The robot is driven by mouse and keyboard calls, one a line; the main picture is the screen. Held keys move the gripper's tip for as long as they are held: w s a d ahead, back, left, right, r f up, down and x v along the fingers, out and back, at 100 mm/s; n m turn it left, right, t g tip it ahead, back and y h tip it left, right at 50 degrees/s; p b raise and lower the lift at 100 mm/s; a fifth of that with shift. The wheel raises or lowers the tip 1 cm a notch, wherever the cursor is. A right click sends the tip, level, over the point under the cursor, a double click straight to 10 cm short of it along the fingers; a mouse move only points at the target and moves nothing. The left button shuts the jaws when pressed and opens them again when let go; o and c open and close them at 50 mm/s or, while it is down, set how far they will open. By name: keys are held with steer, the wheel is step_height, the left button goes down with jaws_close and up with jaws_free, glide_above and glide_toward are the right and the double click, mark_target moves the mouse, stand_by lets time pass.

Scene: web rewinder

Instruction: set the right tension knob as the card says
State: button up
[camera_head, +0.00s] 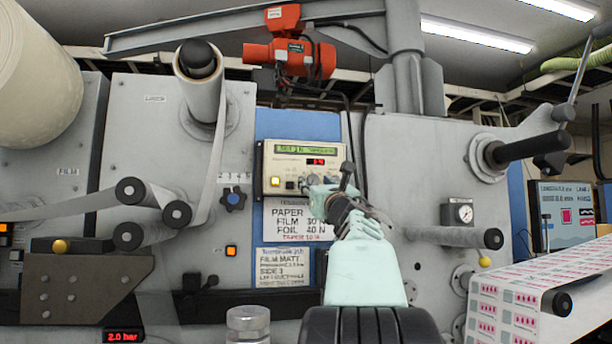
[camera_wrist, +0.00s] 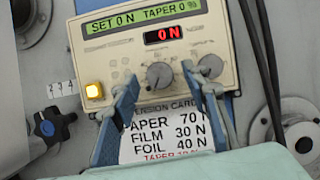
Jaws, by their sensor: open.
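The tension panel (camera_wrist: 170,20) has a green display reading "SET 0 N TAPER 0 %" and a red readout of 0 N. The left grey knob (camera_wrist: 160,76) shows between my open fingers (camera_wrist: 159,74); I cannot tell whether they are around it or short of it. The right grey knob (camera_wrist: 210,66) is just right of the right finger. The tension card (camera_wrist: 165,133) below reads paper 70 N, film 30 N, foil 40 N, with a red taper line partly hidden. In the head view, my gripper (camera_head: 322,192) covers the panel's lower right.
A job card (camera_head: 286,266) below reads "FILM MATT". A lit yellow button (camera_wrist: 93,90) is left of the knobs. Rollers (camera_head: 130,190) stick out at left, a black shaft (camera_head: 525,150) at right.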

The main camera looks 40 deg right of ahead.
steer(key=shift+w+d+r, duration=0.15)
steer(key=shift+w+d, duration=0.05)
steer(key=shift+w, duration=0.1)
jaws_close()
